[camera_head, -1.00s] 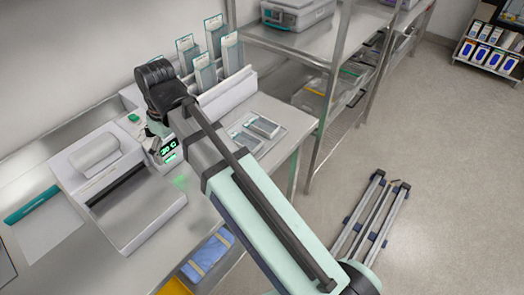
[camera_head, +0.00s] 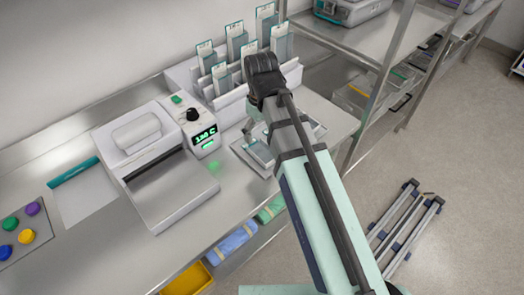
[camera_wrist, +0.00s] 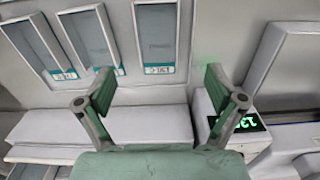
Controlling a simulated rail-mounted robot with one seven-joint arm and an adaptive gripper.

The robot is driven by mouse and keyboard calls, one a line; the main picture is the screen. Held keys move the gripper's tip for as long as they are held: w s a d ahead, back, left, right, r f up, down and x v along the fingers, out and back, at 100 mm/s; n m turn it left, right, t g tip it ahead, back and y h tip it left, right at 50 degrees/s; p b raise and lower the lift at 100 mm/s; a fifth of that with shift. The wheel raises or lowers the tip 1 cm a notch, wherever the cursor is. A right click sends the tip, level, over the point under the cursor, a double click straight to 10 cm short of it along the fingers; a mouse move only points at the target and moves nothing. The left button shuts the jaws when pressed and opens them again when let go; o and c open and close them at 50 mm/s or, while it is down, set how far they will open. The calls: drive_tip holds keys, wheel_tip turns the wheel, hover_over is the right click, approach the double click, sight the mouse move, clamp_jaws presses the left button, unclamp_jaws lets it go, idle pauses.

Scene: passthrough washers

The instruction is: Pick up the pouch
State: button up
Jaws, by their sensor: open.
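Several clear pouches with teal edges stand upright in a white rack; one is the pouch (camera_head: 240,45). In the wrist view, three pouches show along the top: a left one (camera_wrist: 35,42), a middle one (camera_wrist: 91,38) and a right one (camera_wrist: 156,32) whose label seems to read 130 C. My gripper (camera_wrist: 160,88) is open and empty, with its two green fingers wide apart below the right pouch in the picture, apparently not touching it. In the head view, my arm hides most of the gripper and part of the rack. Flat pouches lie on a grey tray (camera_head: 246,153).
A white sealing machine (camera_head: 170,190) with a green-lit display (camera_head: 205,136) stands left of the arm. A board with coloured buttons (camera_head: 25,232) is at far left. A metal shelf (camera_head: 365,35) stands right. Bins hang below the bench edge.

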hover_over(261, 149)
drive_tip(key=f, duration=0.4)
drive_tip(key=shift+s+d+f+p, duration=0.1)
drive_tip(key=shift+s+f+p, duration=0.05)
drive_tip(key=shift+s+p, duration=0.25)
drive_tip(key=shift+w+f+p, duration=0.2)
drive_tip(key=shift+f+p, duration=0.3)
drive_tip(key=shift+f, duration=0.85)
drive_tip(key=shift+w+f+p, duration=0.15)
drive_tip(key=shift+f+p, duration=0.3)
drive_tip(key=shift+f, duration=0.9)
drive_tip(key=c, duration=0.9)
